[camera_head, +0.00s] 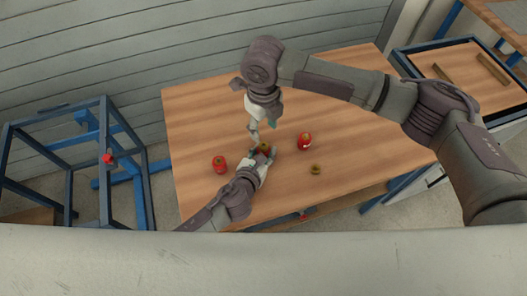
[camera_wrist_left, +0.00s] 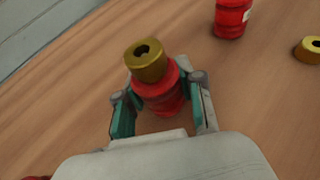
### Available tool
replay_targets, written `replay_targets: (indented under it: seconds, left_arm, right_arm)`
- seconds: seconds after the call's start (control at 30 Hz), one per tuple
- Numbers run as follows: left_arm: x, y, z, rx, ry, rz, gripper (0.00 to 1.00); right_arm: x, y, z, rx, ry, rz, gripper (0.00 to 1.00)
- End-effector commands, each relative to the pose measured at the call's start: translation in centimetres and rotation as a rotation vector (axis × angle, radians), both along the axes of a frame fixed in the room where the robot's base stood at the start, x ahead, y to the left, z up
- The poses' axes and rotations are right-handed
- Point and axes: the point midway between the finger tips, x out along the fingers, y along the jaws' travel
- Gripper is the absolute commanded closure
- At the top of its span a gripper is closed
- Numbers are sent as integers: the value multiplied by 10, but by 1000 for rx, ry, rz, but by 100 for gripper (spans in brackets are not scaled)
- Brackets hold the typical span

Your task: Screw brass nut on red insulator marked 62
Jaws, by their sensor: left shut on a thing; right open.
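My left gripper (camera_head: 265,157) is shut on a red insulator (camera_wrist_left: 165,100), which stands on the wooden table. A brass nut (camera_wrist_left: 147,61) sits on top of this insulator; how far it is threaded I cannot tell. In the head view the nut (camera_head: 264,147) shows between my two grippers. My right gripper (camera_head: 254,133) is open, pointing down just beside and above the nut. No number is readable on the held insulator. Another red insulator (camera_head: 304,142), with a white label, stands to the right; it also shows in the left wrist view (camera_wrist_left: 231,18).
A third red insulator (camera_head: 219,164) stands left of my left gripper. A loose brass nut (camera_head: 315,169) lies on the table (camera_head: 345,70) to the right. The back of the table is clear. A blue and dark metal frame (camera_head: 104,150) stands at the left.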

Motion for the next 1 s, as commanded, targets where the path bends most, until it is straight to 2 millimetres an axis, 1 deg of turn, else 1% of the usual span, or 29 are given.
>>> replay_targets:
  seconds: [0.17,0.4,0.5,0.67,0.93,0.97,1.0]
  left_arm:
    - [0,0,-1,0,1,0,100]
    - [0,0,0,0,1,0,100]
    - [0,0,0,0,1,0,100]
    - [0,0,0,0,1,0,100]
    - [0,0,-1,0,1,0,100]
    - [0,0,-1,0,1,0,100]
    - [0,0,-1,0,1,0,100]
  right_arm:
    - [-1,0,-21,-2,4,-1,51]
    - [-1,0,-58,-1,2,-1,51]
    - [-1,0,-69,-1,3,-2,51]
    - [0,0,-77,0,0,-1,51]
    - [0,0,-78,0,0,-1,51]
    - [0,0,-78,0,0,-1,54]
    - [0,0,-78,0,0,-1,61]
